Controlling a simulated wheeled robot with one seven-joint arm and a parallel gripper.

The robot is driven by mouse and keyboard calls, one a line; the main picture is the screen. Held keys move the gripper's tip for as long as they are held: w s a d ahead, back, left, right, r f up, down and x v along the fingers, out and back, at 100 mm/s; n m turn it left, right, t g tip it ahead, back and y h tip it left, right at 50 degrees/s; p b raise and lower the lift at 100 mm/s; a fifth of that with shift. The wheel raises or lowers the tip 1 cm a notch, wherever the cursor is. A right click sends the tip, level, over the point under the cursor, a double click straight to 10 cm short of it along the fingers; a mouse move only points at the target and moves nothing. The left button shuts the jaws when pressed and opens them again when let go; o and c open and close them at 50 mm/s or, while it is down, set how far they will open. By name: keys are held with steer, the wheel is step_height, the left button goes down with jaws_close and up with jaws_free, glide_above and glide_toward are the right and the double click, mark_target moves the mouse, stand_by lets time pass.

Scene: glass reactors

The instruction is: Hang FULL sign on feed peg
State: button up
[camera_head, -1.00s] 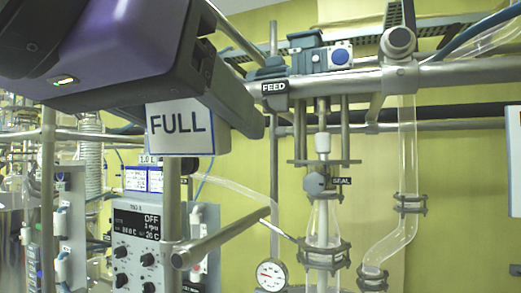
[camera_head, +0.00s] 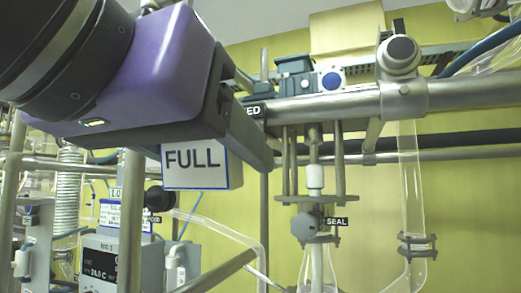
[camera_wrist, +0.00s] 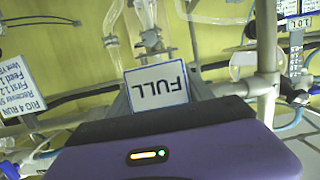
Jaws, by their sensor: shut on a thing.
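The FULL sign (camera_head: 194,166) is a white plate with black letters and a blue border. It hangs upright below the fingers of my gripper (camera_head: 262,150) in the head view. In the wrist view the sign (camera_wrist: 156,86) appears upside down at the front of my gripper (camera_wrist: 165,95), which is shut on it. The feed label (camera_head: 253,110) shows only its last letters, partly covered by my gripper, beside a horizontal steel pipe (camera_head: 330,104). I cannot make out the feed peg; it may be hidden behind my gripper.
A SEAL label (camera_head: 336,221) and stirrer assembly (camera_head: 315,190) stand right of my gripper. A glass tube (camera_head: 411,190) drops at the right. A control box (camera_head: 105,262) and steel posts (camera_head: 131,220) stand below left. A white text sign (camera_wrist: 14,88) hangs left in the wrist view.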

steer(key=r+x, duration=0.1)
steer(key=x, duration=0.7)
steer(key=shift+w, duration=0.2)
stand_by(0.9)
steer(key=shift+w+r, duration=0.1)
steer(key=shift+r, duration=0.05)
steer(key=shift+w+d+f+b, duration=0.15)
steer(key=shift+f+b, duration=0.15)
steer(key=shift+f, duration=0.25)
stand_by(0.8)
stand_by(0.4)
steer(key=o, duration=1.5)
steer(key=shift+c, duration=0.2)
steer(key=shift+c, duration=0.3)
steer(key=shift+c, duration=0.7)
